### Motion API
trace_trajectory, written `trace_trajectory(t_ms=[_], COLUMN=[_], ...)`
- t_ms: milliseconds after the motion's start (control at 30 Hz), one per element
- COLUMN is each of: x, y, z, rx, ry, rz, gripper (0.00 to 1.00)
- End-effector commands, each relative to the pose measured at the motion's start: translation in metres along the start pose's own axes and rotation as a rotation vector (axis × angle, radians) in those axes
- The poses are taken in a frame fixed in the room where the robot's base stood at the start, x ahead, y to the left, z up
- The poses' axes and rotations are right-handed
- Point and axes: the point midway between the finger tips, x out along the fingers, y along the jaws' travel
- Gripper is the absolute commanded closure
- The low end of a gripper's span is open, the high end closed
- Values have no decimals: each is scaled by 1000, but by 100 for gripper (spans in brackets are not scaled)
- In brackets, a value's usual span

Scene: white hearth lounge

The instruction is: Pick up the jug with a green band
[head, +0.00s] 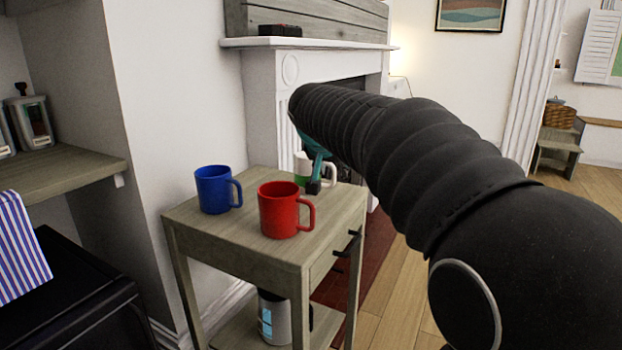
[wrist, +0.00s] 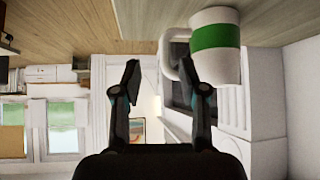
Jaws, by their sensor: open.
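The jug with a green band (head: 301,163) is white and stands upright on the small wooden side table (head: 190,233), behind the red mug. My arm and gripper partly cover it in the head view. My gripper (head: 316,178) is at the jug's handle side. The wrist view is upside down and shows the jug (wrist: 228,62) at upper right, with its handle to the left. There my gripper (wrist: 161,74) is open and empty; its right finger overlaps the handle's edge. I cannot tell whether it touches.
A red mug (head: 279,212) and a blue mug (head: 213,190) stand on the same table, in front and to the left of the jug. A steel container (head: 273,318) sits on its lower shelf. A white fireplace (head: 262,105) rises behind the table.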

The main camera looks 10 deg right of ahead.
Motion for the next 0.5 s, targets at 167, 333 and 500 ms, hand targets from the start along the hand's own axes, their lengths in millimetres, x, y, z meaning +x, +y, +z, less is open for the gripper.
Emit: trace_trajectory(t_ms=[167,333,500], x=[15,39,51], y=[-2,-5,-5], z=[1,0,0], rx=[0,0,0], ry=[-3,-2,-1], rz=[2,2,1], gripper=[57,57,57])
